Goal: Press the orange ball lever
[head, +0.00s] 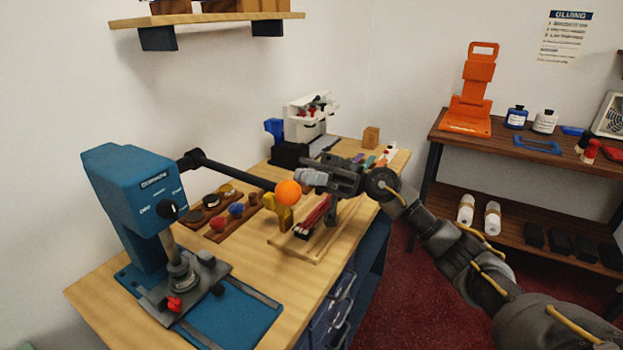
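The orange ball (288,192) sits at the end of a black lever arm (240,172). The lever comes out of the right side of a blue machine (126,178) on the wooden counter, sloping slightly down to the ball. My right gripper (308,177) reaches in from the right. Its fingertips are just right of the ball and slightly above it in the picture. I cannot tell whether they touch it, nor whether the fingers are open or shut. My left gripper is not in view.
Behind and below the ball are a yellow clamp (276,212), a wooden board (312,246) and a tray of coloured knobs (234,222). A white organiser (303,124) stands at the back. An orange stand (473,92) is on the right shelf. A wall shelf (205,17) hangs above.

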